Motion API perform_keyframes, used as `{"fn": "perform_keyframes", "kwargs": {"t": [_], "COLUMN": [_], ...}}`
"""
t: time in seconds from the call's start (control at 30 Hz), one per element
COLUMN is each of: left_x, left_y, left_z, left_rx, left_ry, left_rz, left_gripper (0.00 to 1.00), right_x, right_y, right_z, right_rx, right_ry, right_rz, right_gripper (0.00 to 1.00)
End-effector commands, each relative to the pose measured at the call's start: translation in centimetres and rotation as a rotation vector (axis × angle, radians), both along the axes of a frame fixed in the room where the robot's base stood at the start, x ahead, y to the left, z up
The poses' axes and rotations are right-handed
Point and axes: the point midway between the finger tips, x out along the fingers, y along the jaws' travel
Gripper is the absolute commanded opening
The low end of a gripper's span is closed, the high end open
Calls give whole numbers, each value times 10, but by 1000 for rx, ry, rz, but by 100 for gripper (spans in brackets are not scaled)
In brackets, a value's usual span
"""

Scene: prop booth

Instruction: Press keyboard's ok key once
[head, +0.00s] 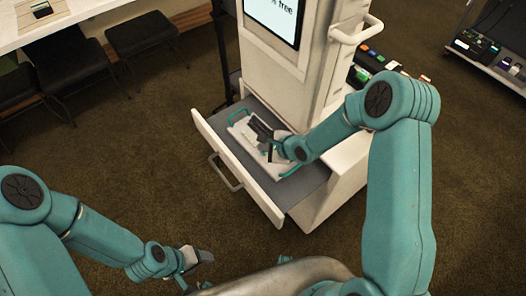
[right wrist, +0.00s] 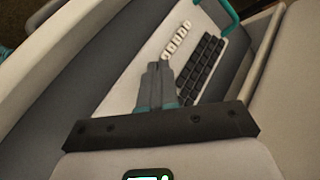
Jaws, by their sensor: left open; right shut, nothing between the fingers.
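The keyboard (head: 238,131) is a white panel with teal handles, lying in an open drawer (head: 240,183) of the white cabinet. The right wrist view shows the panel (right wrist: 150,58) with a block of dark keys (right wrist: 203,66) and a short row of white keys (right wrist: 176,40). I cannot read any labels, so I cannot tell which key is ok. My right gripper (head: 258,130) is shut and empty over the panel; its fingertips (right wrist: 160,68) appear near the lower end of the white row. Contact cannot be told. My left gripper (head: 204,256) is open and empty, low in front of the drawer.
The cabinet's column with a screen (head: 275,15) rises behind the drawer. The drawer's walls surround the keyboard. Dark stools (head: 142,32) stand at the upper left, and a shelf with small items (head: 490,50) is at the right. The carpet left of the drawer is clear.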

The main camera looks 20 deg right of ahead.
Motion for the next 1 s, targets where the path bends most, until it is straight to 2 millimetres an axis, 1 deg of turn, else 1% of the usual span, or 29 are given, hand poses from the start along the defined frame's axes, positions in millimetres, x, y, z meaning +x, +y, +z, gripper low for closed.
{"fn": "perform_keyframes", "kwargs": {"t": [0.2,0.57,1.0], "left_x": [0,0,0], "left_y": [0,0,0], "left_z": [-4,-3,-6], "left_rx": [0,0,0], "left_ry": [0,0,0], "left_rz": [0,0,0], "left_gripper": [60,60,60], "right_x": [0,0,0], "right_y": [0,0,0], "right_z": [-8,-8,-13], "right_rx": [0,0,1], "right_ry": [0,0,0], "right_rz": [0,0,-1], "right_gripper": [0,0,0]}}
